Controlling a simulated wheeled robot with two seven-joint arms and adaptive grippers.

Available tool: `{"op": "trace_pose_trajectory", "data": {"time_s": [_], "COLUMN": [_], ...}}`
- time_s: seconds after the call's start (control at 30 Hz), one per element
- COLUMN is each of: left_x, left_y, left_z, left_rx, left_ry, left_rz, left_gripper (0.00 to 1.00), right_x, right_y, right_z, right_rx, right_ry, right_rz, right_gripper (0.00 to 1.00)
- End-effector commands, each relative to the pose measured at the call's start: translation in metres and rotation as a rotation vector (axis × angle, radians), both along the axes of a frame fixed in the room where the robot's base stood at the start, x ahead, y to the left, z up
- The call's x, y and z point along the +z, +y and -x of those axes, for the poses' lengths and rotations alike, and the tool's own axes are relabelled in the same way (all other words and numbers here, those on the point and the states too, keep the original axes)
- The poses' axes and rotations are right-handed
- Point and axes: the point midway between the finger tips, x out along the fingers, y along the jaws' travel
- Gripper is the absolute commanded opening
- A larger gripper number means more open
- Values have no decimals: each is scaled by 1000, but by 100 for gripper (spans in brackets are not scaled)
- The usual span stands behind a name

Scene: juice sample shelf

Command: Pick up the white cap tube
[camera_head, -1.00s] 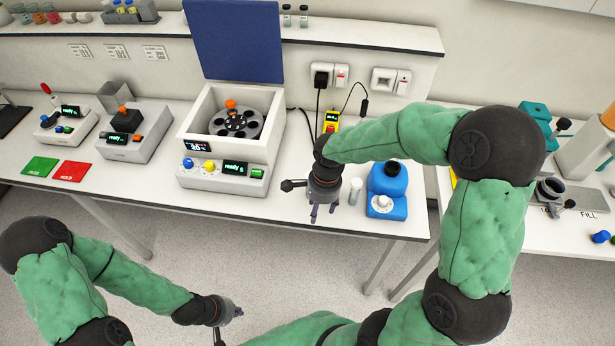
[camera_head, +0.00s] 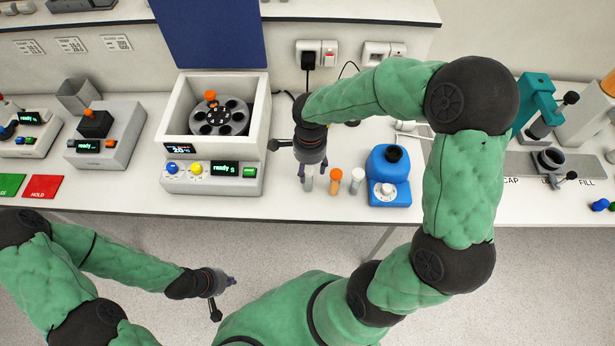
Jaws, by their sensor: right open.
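Three small tubes stand in a row on the bench, left of the blue device. The middle one is an orange-capped tube (camera_head: 336,181). The right one is a pale tube with a whitish cap (camera_head: 358,179). The left one is a pale tube (camera_head: 308,181) right at my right gripper's fingers; its cap is partly hidden, so its colour is unclear. My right gripper (camera_head: 312,172) is open and points down over this left tube; I cannot tell whether it touches it. My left gripper (camera_head: 231,282) is in front of the bench, away from the tubes; its jaws are too small to read.
A blue device (camera_head: 389,178) stands just right of the tubes. A white centrifuge (camera_head: 212,172) with its blue lid up stands to their left. A grey device (camera_head: 104,140) and a red HOLD mat (camera_head: 43,187) are further left. The front bench strip is clear.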

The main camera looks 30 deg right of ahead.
Motion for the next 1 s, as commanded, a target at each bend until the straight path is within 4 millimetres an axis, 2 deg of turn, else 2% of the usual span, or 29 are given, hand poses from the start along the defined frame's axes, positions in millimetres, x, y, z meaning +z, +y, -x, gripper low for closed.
{"op": "trace_pose_trajectory", "data": {"time_s": [0.4,0.73,0.77,0.93,1.0], "left_x": [-7,-8,-8,-8,-8], "left_y": [0,0,0,0,0], "left_z": [0,0,0,0,0], "left_rx": [0,0,0,0,0], "left_ry": [-1,0,-1,-1,-1], "left_rz": [0,0,0,0,0], "left_gripper": [0,0,0,0,0], "right_x": [-47,-53,-53,-53,-53], "right_y": [3,3,3,3,3], "right_z": [-3,-4,-4,-4,-4], "right_rx": [0,1,1,1,1], "right_ry": [2,-1,-1,-1,-1], "right_rz": [-1,-1,-1,-1,-1], "right_gripper": [56,56,51,3,0]}}
